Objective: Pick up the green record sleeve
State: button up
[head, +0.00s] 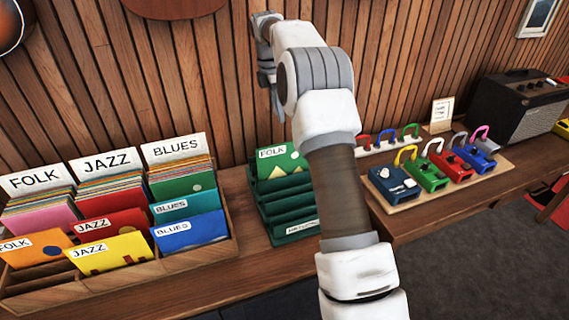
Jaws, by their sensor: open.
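A green record sleeve (284,161) with a white FOLK label and a pale yellow shape stands in the back slot of a dark green stepped rack (285,212) in the middle of the counter. Another green sleeve (183,187) stands in the BLUES section of the wooden record bin, in front of a packed row. My gripper (279,112) is small in the view, above and behind the FOLK sleeve and apart from it. It is open and holds nothing that I can see. My arm hides the area right of the rack.
The wooden bin (147,271) at left holds FOLK, JAZZ and BLUES sleeves. A small sign (442,112) and a black amplifier (514,108) stand farther right. A slatted wood wall closes the back.

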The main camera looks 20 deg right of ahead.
send_over(286, 156)
jog(key=f, duration=1.2)
jog(key=shift+w+a, duration=0.15)
jog(key=shift+a, duration=0.25)
jog(key=shift+d+f+p, duration=0.2)
jog(key=shift+f, duration=1.15)
jog(key=shift+d+f+p, duration=0.15)
jog(key=shift+f, duration=1.2)
jog(key=shift+c, duration=0.3)
grip_shut()
